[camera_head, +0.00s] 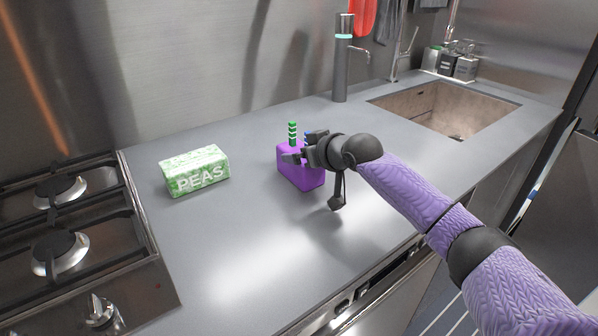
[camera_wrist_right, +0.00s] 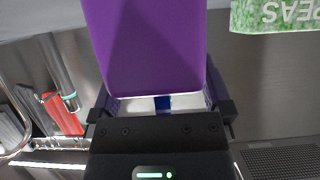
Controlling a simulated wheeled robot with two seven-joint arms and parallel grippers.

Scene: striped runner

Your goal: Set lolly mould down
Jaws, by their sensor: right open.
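The purple lolly mould (camera_head: 301,178) appears to stand upright on the grey counter (camera_head: 245,235). A green striped stick (camera_head: 292,132) and a blue-topped one rise from its top. My right gripper (camera_head: 299,149) is at the mould's upper part, with its fingers open on either side of it. In the right wrist view the mould (camera_wrist_right: 145,50) fills the upper middle, between the gripper's fingers (camera_wrist_right: 162,98). Finger contact with the mould is hard to tell. My left gripper is out of view.
A green peas box (camera_head: 195,172) lies left of the mould; it also shows in the wrist view (camera_wrist_right: 275,15). A gas hob (camera_head: 75,240) is at the left. A dark tap column (camera_head: 342,65) and a sink (camera_head: 440,108) are behind. The front counter is clear.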

